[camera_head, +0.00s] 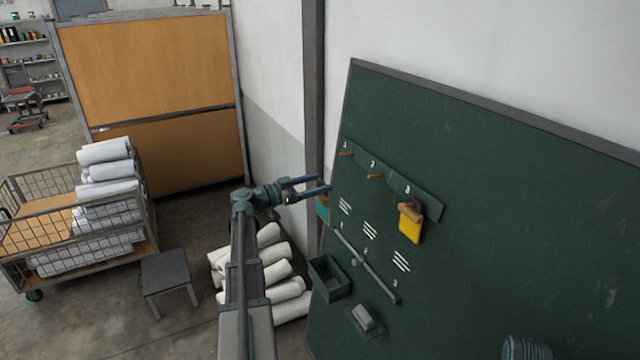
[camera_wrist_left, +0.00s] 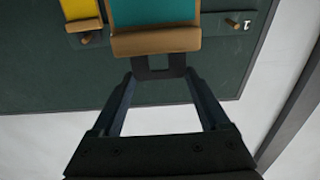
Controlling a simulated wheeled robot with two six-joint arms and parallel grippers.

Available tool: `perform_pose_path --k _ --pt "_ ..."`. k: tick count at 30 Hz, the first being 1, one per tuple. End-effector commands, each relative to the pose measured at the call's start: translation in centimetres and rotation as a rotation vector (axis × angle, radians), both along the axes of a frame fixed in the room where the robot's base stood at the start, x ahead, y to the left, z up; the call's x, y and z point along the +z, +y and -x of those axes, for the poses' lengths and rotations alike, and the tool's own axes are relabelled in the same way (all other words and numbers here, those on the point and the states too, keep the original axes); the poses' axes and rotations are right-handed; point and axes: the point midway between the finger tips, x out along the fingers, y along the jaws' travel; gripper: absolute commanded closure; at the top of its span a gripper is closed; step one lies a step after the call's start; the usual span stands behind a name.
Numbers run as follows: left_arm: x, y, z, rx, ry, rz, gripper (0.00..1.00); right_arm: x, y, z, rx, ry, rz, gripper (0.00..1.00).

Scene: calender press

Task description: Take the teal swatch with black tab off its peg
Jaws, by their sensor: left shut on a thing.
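The teal swatch (camera_head: 323,210) hangs from my left gripper (camera_head: 325,184), just left of the green board's edge in the head view. In the left wrist view the teal swatch (camera_wrist_left: 155,12) has a tan header bar and a black tab (camera_wrist_left: 158,68). My left gripper (camera_wrist_left: 160,76) is shut on the black tab, with a finger on each side. Peg 1 (camera_head: 346,154) and peg 2 (camera_head: 375,176) are bare in the head view. The swatch appears clear of the pegs. My right gripper is not in view.
A yellow swatch (camera_head: 410,228) hangs at peg 3 on the green board (camera_head: 500,200). Below are a green bin (camera_head: 328,280), a slanted rail (camera_head: 368,266) and a grey block (camera_head: 363,317). White rolls (camera_head: 262,272) lie on the floor beneath my left arm.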

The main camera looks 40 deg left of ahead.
Motion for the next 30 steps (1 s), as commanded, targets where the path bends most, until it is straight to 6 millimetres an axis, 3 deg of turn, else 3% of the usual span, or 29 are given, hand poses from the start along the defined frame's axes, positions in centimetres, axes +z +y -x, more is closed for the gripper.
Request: perform_pose_path --k 18,30 --pt "0.5 0.9 2.2 0.000 0.000 0.000 1.00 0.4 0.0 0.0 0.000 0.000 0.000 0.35" --pt "0.5 1.0 2.4 -0.001 0.000 0.000 1.00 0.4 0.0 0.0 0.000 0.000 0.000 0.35"
